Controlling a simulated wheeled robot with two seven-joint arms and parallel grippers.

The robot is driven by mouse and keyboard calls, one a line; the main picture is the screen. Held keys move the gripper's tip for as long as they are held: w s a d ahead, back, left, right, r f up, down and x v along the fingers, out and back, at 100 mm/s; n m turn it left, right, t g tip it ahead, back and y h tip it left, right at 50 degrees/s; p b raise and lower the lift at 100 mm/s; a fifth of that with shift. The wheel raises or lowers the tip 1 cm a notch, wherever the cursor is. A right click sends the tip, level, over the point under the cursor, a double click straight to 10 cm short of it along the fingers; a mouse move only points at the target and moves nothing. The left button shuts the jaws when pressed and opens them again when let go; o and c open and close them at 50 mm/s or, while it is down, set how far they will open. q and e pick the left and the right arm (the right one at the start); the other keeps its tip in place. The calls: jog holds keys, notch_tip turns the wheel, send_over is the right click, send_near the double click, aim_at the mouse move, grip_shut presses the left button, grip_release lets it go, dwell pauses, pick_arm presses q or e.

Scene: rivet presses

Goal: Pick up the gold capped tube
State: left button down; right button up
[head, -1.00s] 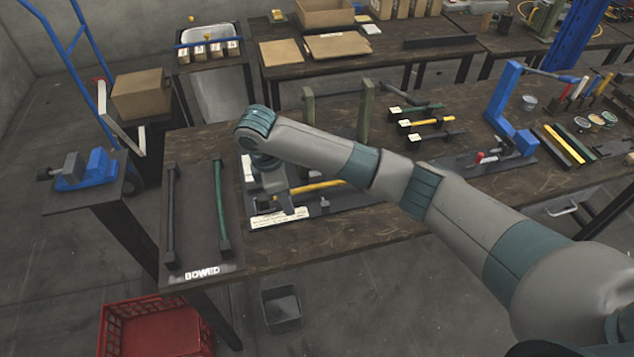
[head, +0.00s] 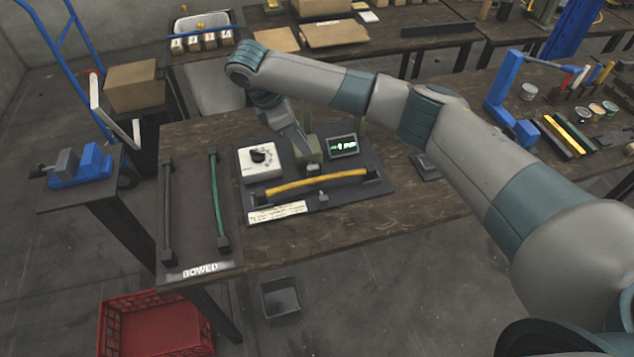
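A gold tube (head: 315,182) with dark end caps lies across the dark fixture plate (head: 350,200) near the bench's front edge. It looks slightly arched, and a small grey piece stands at its middle. My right gripper (head: 303,152) points down behind the tube, beside the fixture's olive post, and looks apart from the tube. Its fingertips are too small and covered to tell whether they are open. My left gripper is not in view.
On the plate stand a white dial box (head: 259,161) and a small display (head: 342,146). A tray marked BOWED (head: 200,270) holds a dark tube (head: 167,210) and a green tube (head: 216,200) at left. A blue press (head: 508,105) stands at right. My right arm hides the bench middle.

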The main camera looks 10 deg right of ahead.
jog(key=p, duration=0.2)
send_over(326, 178)
jog(key=a, duration=0.2)
notch_tip(326, 178, down, 11)
jog(key=shift+w+r, duration=0.15)
jog(key=shift+d+f+p, duration=0.25)
jog(key=shift+f+p, duration=0.2)
jog(key=shift+f, duration=0.1)
jog(key=x, duration=0.1)
jog(key=p+x, duration=0.1)
jog(key=x, duration=0.1)
jog(key=shift+s, duration=0.25)
jog(key=shift+f, duration=0.5)
jog(key=shift+w, duration=0.1)
grip_shut()
